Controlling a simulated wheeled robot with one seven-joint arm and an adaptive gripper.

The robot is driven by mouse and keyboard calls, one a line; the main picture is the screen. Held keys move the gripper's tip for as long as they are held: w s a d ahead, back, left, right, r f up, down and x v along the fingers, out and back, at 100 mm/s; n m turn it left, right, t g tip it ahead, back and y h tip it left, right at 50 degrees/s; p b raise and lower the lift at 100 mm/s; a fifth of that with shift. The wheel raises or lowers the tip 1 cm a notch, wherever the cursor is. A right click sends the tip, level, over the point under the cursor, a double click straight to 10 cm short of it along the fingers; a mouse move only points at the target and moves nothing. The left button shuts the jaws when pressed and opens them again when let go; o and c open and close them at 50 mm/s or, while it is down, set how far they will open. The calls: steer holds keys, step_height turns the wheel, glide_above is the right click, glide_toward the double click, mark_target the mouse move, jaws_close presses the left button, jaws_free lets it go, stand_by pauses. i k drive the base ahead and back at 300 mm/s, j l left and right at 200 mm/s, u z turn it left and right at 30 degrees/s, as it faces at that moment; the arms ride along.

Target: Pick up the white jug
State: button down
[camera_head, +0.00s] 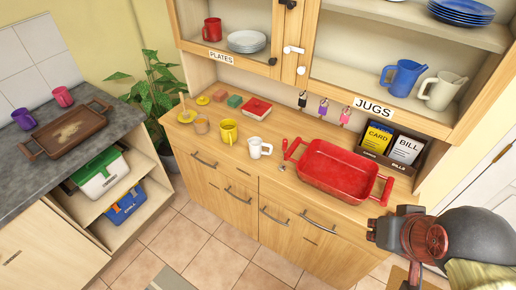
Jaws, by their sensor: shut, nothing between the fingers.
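The white jug (441,91) is an off-white jug with a handle on its left. It stands upright in the open cupboard section labelled JUGS, at the upper right. A blue jug (402,77) stands just left of it, close by. My gripper (378,230) is at the lower right, in front of the sideboard and well below the jug. It is shut and empty, apart from everything. My arm's end partly hides its fingers.
On the sideboard top stand a red tray (340,169), a small white mug (259,148), a yellow mug (228,131) and a card holder (393,145) below the jugs. Blue plates (461,12) are stacked above the jugs. Tiled floor (183,243) is clear before the sideboard.

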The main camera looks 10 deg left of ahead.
mark_target(256, 144)
steer(key=i+j, duration=0.25)
steer(key=j, duration=0.15)
steer(key=i+j, duration=0.25)
steer(key=j, duration=0.15)
steer(key=i+j+z, duration=0.1)
steer(key=i+j, duration=0.15)
steer(key=j, duration=0.15)
steer(key=i+j, duration=0.25)
steer(key=j, duration=0.15)
